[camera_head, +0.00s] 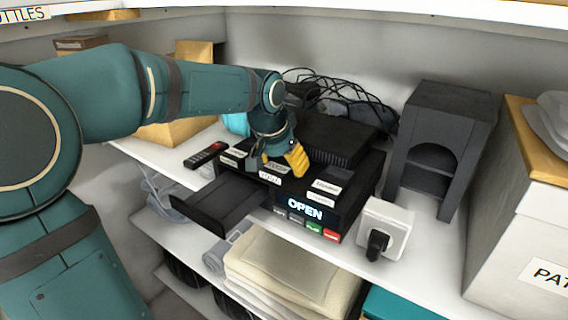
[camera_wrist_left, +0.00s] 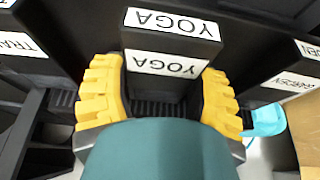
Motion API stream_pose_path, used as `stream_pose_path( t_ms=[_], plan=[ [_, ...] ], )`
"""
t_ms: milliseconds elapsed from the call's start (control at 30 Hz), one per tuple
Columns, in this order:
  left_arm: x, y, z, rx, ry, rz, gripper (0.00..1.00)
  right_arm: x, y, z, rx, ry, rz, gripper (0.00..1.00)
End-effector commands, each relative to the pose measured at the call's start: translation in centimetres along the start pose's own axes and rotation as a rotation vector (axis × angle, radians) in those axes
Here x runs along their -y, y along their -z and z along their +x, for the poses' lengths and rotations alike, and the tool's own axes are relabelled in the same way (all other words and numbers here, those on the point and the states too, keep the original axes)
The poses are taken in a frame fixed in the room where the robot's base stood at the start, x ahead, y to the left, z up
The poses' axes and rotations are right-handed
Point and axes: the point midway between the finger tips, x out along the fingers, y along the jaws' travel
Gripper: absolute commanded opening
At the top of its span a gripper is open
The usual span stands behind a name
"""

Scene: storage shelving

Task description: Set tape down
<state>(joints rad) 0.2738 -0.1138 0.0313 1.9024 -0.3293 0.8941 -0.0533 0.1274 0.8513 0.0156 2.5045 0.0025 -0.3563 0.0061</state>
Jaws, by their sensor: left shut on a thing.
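My left gripper (camera_head: 285,158) is over the top of a black video player (camera_head: 340,220), its yellow fingers shut on a black tape marked YOGA (camera_head: 270,177). In the left wrist view the tape (camera_wrist_left: 165,83) sits between the two yellow fingers (camera_wrist_left: 162,95), with two white YOGA labels showing. Whether the tape touches the player's top cannot be told. Other labelled black tapes lie on either side, one at the right (camera_head: 327,187) and one at the left (camera_head: 232,160). My right gripper is not in view.
A remote (camera_head: 204,155) lies left of the player. A white plug adapter (camera_head: 384,228) stands at its front right, near the shelf edge. A dark stand (camera_head: 436,145) and a white box (camera_head: 525,215) stand to the right. Cables (camera_head: 345,90) lie behind.

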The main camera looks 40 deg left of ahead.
Motion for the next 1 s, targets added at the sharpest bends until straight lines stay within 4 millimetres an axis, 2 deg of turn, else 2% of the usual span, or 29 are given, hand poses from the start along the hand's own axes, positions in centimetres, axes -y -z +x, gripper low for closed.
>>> stream_pose_path(
  t_ms=[333, 367, 433, 767, 867, 1000],
  plan=[
    [0.0, -0.1, 0.3, -0.002, 0.0, 0.0, 0.23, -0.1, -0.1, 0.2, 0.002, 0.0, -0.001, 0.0],
    [0.0, -0.1, 0.3, -0.001, 0.0, 0.0, 0.68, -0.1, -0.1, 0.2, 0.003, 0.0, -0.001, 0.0],
    [0.0, -0.1, 0.3, -0.001, 0.0, 0.0, 0.93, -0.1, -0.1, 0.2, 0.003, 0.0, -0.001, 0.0],
    [0.0, -0.1, 0.1, -0.001, 0.0, 0.0, 0.94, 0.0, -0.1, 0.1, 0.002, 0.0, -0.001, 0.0],
    [0.0, 0.1, -0.6, -0.003, 0.001, 0.0, 0.94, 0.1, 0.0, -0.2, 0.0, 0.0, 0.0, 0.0],
    [0.1, 0.2, -2.8, -0.006, 0.001, 0.0, 0.94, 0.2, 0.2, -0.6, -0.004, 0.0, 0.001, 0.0]
  ],
)
